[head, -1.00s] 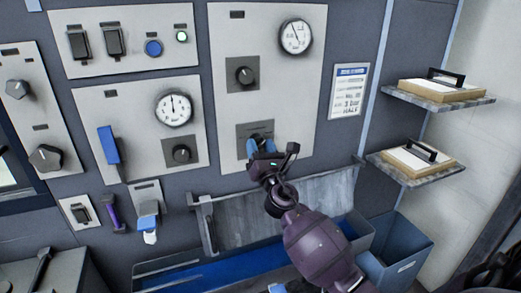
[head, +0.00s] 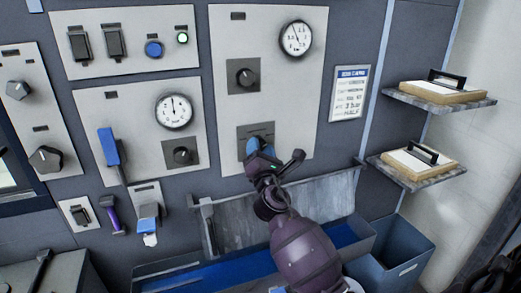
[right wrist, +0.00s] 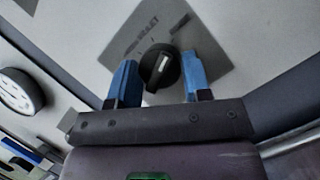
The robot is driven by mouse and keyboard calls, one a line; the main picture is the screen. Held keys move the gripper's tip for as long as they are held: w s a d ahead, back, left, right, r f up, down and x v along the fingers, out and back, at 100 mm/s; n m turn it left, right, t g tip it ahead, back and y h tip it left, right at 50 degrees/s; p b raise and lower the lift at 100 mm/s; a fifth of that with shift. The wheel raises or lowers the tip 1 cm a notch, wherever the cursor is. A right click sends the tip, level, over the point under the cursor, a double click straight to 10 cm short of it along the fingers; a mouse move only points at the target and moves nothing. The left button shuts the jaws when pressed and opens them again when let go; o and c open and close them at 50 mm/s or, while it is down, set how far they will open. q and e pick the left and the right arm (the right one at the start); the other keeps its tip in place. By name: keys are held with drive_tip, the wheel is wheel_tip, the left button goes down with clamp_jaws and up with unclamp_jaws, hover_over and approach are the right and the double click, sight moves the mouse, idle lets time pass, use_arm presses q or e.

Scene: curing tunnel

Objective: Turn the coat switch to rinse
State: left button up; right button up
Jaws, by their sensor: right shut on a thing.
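The switch is a black round knob (right wrist: 160,68) with a light pointer bar, on a grey square plate (head: 252,129) low on the right-hand wall panel. The lettering on its plate is too blurred to read. My right gripper (head: 258,146) is at this knob, its blue fingers on either side of it in the right wrist view. It is shut on the knob. In the head view the gripper hides most of the knob. In the wrist view the pointer bar stands slightly tilted from upright. My left gripper is not in view.
Above the switch are another knob (head: 243,75) and a gauge (head: 296,38). A second panel to the left has a gauge (head: 174,110), a knob (head: 181,152) and a blue lever (head: 109,147). A grey trough (head: 335,200) juts out below. Two shelves (head: 440,98) stand right.

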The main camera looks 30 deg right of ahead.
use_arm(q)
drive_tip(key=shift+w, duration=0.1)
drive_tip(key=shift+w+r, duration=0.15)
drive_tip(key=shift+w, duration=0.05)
use_arm(e)
drive_tip(key=o, duration=0.9)
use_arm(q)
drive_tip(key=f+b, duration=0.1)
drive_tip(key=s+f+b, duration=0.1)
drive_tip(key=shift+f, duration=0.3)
use_arm(e)
drive_tip(key=v, duration=1)
drive_tip(key=shift+s+a, duration=0.2)
drive_tip(key=shift+s, duration=0.1)
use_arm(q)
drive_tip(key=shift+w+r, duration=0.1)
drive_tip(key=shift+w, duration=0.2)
use_arm(e)
drive_tip(key=shift+f, duration=0.15)
